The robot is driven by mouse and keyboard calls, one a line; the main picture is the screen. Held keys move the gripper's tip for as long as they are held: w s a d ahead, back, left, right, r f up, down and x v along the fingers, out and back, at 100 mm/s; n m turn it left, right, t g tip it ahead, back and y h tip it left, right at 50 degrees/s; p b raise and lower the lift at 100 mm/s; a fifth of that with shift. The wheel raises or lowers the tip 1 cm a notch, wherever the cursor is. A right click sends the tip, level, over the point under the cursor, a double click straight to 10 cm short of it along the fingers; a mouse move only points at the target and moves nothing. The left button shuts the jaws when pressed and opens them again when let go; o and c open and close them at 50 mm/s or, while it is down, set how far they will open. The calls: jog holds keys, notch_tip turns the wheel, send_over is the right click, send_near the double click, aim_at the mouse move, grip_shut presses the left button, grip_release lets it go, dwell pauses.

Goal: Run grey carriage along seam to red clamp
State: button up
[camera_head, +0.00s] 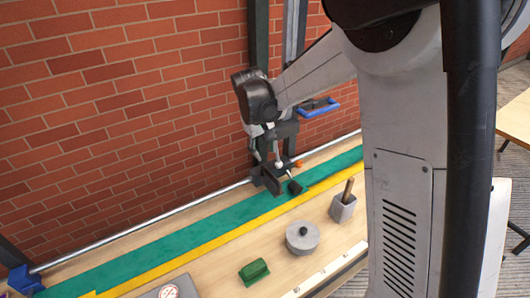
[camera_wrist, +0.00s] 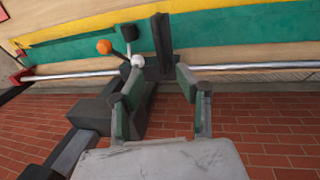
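The dark grey carriage (camera_head: 271,181) sits on the metal rail along the back of the bench, beside the green fabric. In the wrist view its upright plate (camera_wrist: 162,42) stands just beyond my fingertips, with an orange knob and a white knob beside it. My gripper (camera_head: 277,150) is above the carriage; in the wrist view its two green-padded fingers (camera_wrist: 161,72) are apart with a gap between them. I cannot tell whether either finger touches the plate. A small red part (camera_wrist: 21,52), perhaps the red clamp, shows by the rail at the left edge of the wrist view.
Green fabric (camera_head: 130,258) with a yellow strip (camera_head: 190,250) runs along the bench. A blue clamp (camera_head: 24,280) holds the rail's left end. A grey round weight (camera_head: 302,238), green block (camera_head: 254,271) and grey holder (camera_head: 343,209) stand in front. A brick wall (camera_head: 120,100) rises behind.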

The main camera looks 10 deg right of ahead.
jog(key=shift+c, duration=0.2)
jog(key=shift+c, duration=1.4)
jog(key=shift+s+a+f+n+b, duration=0.2)
jog(key=shift+f+n+b, duration=0.1)
jog(key=shift+n, duration=0.1)
jog(key=c, duration=0.3)
jog(key=s+a+f+n+b, duration=0.1)
jog(key=n, duration=0.1)
jog(key=s+a+f+n+b, duration=0.1)
jog(key=n, duration=0.2)
jog(key=a+f+n+h+b, duration=0.1)
jog(key=n+b, duration=0.1)
jog(key=shift+s+a+f+n, duration=0.25)
jog(key=shift+s+f+n, duration=0.1)
jog(key=shift+s+n, duration=0.05)
grip_shut()
jog(key=s+a+f+n+h+b, duration=0.1)
jog(key=s+a+f+n+b, duration=0.25)
jog(key=n, duration=0.55)
jog(key=shift+t, duration=0.3)
jog(key=shift+w+d+f, duration=0.4)
jog(key=shift+d+f, duration=0.85)
jog(key=shift+f, duration=0.25)
jog(key=shift+w+d+f, duration=0.45)
jog(key=shift+d+f, duration=0.85)
jog(key=shift+f, duration=0.15)
jog(key=shift+w+d+f, duration=0.4)
jog(key=shift+d+f, duration=0.85)
jog(key=shift+f, duration=0.25)
